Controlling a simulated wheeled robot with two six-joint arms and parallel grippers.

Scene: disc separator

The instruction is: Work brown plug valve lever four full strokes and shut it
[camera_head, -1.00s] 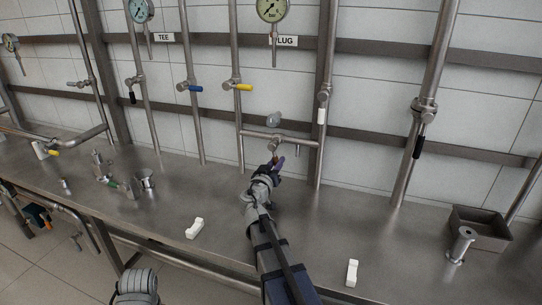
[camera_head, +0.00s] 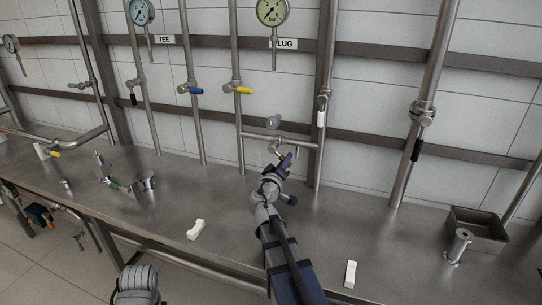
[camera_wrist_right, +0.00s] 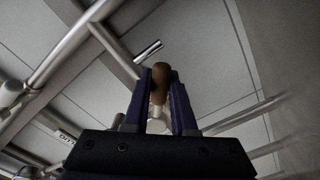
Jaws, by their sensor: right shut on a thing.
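The brown lever (camera_wrist_right: 159,84) shows in the right wrist view between the two purple fingers of my right gripper (camera_wrist_right: 163,90). The gripper is shut on its brown handle. In the head view my right gripper (camera_head: 285,160) is at the plug valve (camera_head: 275,146) on the short horizontal pipe below the PLUG label (camera_head: 285,44). The lever is mostly hidden there by the gripper. My left gripper cannot be made out; only a grey rounded part of my own body shows at the bottom left.
Pipes with a yellow lever (camera_head: 243,90), a blue lever (camera_head: 190,90), a white lever (camera_head: 321,117) and a black lever (camera_head: 416,149) stand around. White blocks (camera_head: 196,229) (camera_head: 350,273) lie on the steel bench. A dark tray (camera_head: 480,229) sits at the right.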

